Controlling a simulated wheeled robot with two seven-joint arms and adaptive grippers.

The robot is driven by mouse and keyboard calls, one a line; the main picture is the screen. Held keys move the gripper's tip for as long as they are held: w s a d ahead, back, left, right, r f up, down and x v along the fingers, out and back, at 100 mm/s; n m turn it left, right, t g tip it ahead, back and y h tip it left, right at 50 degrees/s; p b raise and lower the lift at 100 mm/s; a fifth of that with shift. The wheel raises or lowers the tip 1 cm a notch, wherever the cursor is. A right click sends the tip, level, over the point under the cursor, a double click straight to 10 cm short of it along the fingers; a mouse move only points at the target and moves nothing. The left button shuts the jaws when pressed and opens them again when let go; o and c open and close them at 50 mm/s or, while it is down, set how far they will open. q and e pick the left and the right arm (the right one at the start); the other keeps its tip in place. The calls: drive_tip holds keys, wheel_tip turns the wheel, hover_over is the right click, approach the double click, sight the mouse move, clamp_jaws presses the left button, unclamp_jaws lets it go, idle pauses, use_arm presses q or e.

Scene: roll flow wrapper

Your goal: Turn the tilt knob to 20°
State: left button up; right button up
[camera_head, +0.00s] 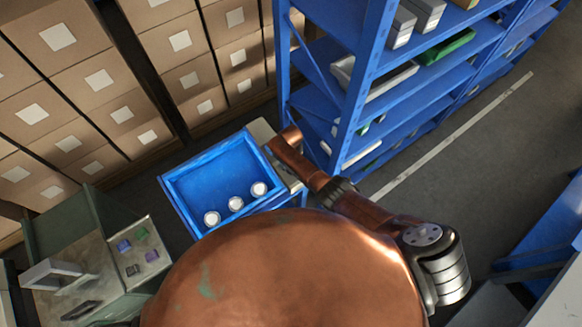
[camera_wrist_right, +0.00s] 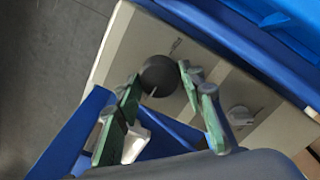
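In the right wrist view, a dark round knob (camera_wrist_right: 159,76) with a pale pointer line sits on a beige panel (camera_wrist_right: 118,52). The line points toward the lower left of the picture; no degree marks are readable. The green fingers of my right gripper (camera_wrist_right: 160,78) stand apart on either side of this knob, close to its edges. Whether they touch it I cannot tell. A pale knob (camera_wrist_right: 240,115) sits farther right on the panel. No label shows which knob is for tilt. In the head view the right gripper is hidden, and my left gripper is out of view.
In the head view, a blue bin (camera_head: 178,196) holds three white round items. A blue shelf rack (camera_head: 362,70) stands behind it, and stacked cartons (camera_head: 100,80) line the left. A panel with coloured pieces (camera_head: 125,262) is at lower left. Grey floor (camera_head: 480,150) is open at right.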

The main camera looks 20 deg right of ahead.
drive_tip(key=o, duration=0.3)
wheel_tip(320, 180, up, 12)
idle(0.8)
idle(0.4)
